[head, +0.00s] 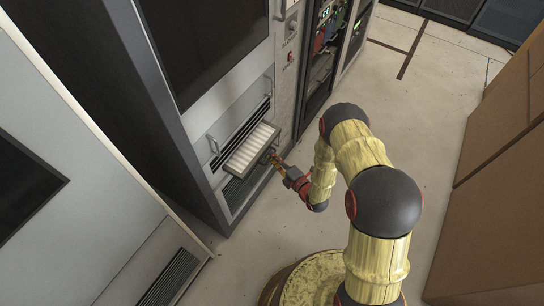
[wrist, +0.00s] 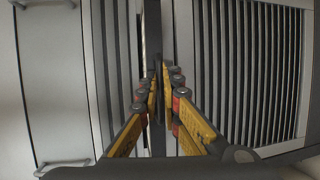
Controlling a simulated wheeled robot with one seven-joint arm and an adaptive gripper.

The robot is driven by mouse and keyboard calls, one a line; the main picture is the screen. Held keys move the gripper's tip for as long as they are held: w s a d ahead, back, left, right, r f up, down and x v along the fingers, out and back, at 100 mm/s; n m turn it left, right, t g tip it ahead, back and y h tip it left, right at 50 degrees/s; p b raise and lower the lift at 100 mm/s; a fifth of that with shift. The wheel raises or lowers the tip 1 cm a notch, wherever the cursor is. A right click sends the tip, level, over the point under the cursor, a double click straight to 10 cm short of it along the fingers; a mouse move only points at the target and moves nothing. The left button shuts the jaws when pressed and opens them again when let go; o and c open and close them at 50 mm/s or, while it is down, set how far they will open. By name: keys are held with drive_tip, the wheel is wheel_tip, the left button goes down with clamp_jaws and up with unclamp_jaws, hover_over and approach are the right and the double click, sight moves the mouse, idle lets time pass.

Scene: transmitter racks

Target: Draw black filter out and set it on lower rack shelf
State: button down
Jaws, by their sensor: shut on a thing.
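A flat filter with a white pleated top and a dark frame (head: 250,150) sticks out of a slot low in the grey cabinet. Its back end appears to be still inside the slot. My gripper (head: 277,160) is at its front edge, on the right side, and is shut on it. In the wrist view the yellow fingers of my gripper (wrist: 158,75) close together on a thin dark edge; the fingers hide most of the contact. I cannot tell which surface is the lower rack shelf.
An open equipment rack (head: 325,65) with cables stands beyond the cabinet. Brown boxes (head: 500,150) stand at the right. The floor (head: 425,110) between is clear.

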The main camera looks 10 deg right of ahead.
drive_tip(key=shift+s+d, duration=0.95)
drive_tip(key=shift+d, duration=0.3)
drive_tip(key=c, duration=1.9)
unclamp_jaws()
drive_tip(key=shift+s, duration=0.1)
drive_tip(key=v, duration=1.2)
